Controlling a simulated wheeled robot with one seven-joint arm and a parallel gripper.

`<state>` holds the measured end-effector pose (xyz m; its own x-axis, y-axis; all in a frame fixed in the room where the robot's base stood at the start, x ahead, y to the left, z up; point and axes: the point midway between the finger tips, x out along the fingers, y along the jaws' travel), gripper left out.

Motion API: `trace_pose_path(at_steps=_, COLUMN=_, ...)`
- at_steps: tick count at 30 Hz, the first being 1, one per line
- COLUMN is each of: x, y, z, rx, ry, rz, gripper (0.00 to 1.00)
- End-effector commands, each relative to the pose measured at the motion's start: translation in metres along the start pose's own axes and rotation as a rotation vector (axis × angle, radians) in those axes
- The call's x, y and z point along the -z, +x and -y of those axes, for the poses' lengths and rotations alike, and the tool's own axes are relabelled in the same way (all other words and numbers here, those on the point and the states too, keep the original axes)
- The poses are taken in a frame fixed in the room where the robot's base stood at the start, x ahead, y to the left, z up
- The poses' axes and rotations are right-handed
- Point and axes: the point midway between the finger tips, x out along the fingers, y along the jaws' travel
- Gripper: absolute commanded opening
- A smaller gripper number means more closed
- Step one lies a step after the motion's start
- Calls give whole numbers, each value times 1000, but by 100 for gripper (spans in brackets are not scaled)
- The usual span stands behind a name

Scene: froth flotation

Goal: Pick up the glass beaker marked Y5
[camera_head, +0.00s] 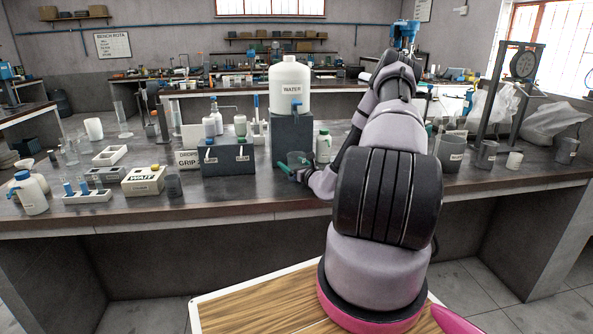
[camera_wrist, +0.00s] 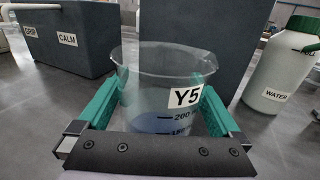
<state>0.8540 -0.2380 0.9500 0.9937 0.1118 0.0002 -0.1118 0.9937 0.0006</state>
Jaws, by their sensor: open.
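The glass beaker marked Y5 (camera_wrist: 165,85) stands upright on the bench, clear glass with a white Y5 label, black volume marks and some bluish content low inside. My gripper (camera_wrist: 160,105) is open, with one green finger on each side of the beaker. I cannot tell whether either finger touches the glass. In the head view the beaker (camera_head: 296,159) shows small at the end of my arm, partly behind my gripper (camera_head: 288,171).
A dark box labelled GRIP and CALM (camera_wrist: 62,38) stands to the left in the wrist view. A white WATER bottle with a green cap (camera_wrist: 282,68) stands to the right. A dark block (camera_head: 284,137) bearing a large WATER container (camera_head: 289,85) is close behind the beaker.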

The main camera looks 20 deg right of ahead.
Motion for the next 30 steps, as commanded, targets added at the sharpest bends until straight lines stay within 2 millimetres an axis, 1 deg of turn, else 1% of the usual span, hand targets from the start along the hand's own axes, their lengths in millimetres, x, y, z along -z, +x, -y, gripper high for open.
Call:
trace_pose_path(at_steps=2, x=0, y=0, z=0, rx=0, ry=0, rz=0, gripper=100)
trace_pose_path(at_steps=5, x=0, y=0, z=0, rx=0, ry=0, rz=0, gripper=66)
trace_pose_path(at_steps=6, x=0, y=0, z=0, rx=0, ry=0, rz=0, gripper=50)
trace_pose_path(at_steps=8, x=0, y=0, z=0, rx=0, ry=0, rz=0, gripper=27)
trace_pose_path(at_steps=9, x=0, y=0, z=0, rx=0, ry=0, rz=0, gripper=12)
trace_pose_path(at_steps=11, x=-1, y=0, z=0, rx=0, ry=-1, rz=1, gripper=0)
trace_pose_path(at_steps=17, x=-2, y=0, z=0, rx=-1, ry=-1, rz=1, gripper=0)
trace_pose_path(at_steps=22, x=-12, y=0, z=0, rx=-1, ry=-3, rz=2, gripper=0)
trace_pose_path(at_steps=26, x=-32, y=0, z=-1, rx=-2, ry=-4, rz=3, gripper=0)
trace_pose_path(at_steps=30, x=-61, y=0, z=-1, rx=-3, ry=-6, rz=3, gripper=0)
